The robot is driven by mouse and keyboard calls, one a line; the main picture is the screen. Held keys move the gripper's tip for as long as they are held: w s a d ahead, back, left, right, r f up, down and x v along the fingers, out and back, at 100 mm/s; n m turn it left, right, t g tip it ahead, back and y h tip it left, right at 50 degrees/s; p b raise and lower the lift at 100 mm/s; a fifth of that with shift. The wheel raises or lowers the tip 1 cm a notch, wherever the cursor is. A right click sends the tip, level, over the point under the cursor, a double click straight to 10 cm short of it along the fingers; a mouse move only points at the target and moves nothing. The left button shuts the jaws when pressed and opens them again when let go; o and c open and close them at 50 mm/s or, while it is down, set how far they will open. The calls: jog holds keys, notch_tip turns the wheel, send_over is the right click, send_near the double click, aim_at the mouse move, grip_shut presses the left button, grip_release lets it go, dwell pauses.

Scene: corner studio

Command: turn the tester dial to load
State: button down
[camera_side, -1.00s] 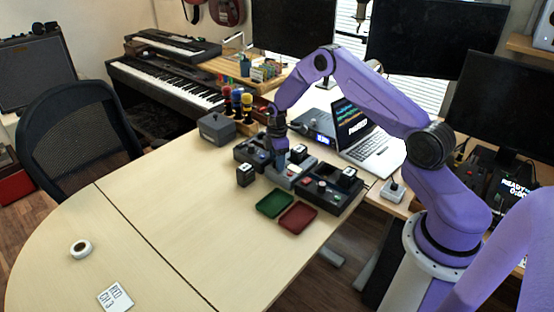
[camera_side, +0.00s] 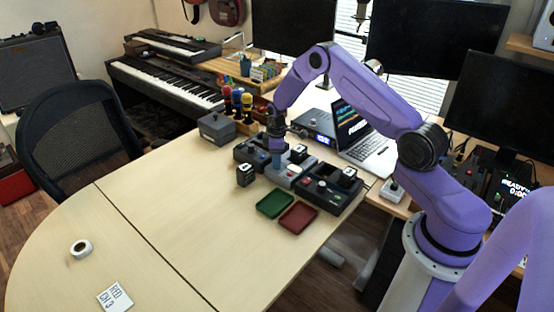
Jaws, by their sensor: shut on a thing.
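The tester (camera_side: 288,171) is a light grey box in the middle of a row of dark devices near the table's far edge. My gripper (camera_side: 277,162) points straight down onto its left end. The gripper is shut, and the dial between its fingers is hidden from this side. The dial's marks, and so its setting, are too small and covered to read.
A dark unit (camera_side: 328,189) with a black block on it stands to the right, and another (camera_side: 250,152) to the left. A small black block (camera_side: 245,175), a green tray (camera_side: 275,203) and a red tray (camera_side: 298,217) lie in front. The left table is mostly clear.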

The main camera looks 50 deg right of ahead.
jog(key=m, duration=0.4)
jog(key=shift+m, duration=0.3)
jog(key=m, duration=0.3)
jog(key=shift+m, duration=0.3)
jog(key=m, duration=0.3)
jog(key=shift+w+m, duration=0.1)
jog(key=shift+m, duration=2)
jog(key=c, duration=0.8)
grip_release()
jog(key=shift+c, duration=0.2)
notch_tip(320, 180, up, 18)
jog(key=shift+a+f, duration=0.2)
jog(key=shift+f, duration=0.05)
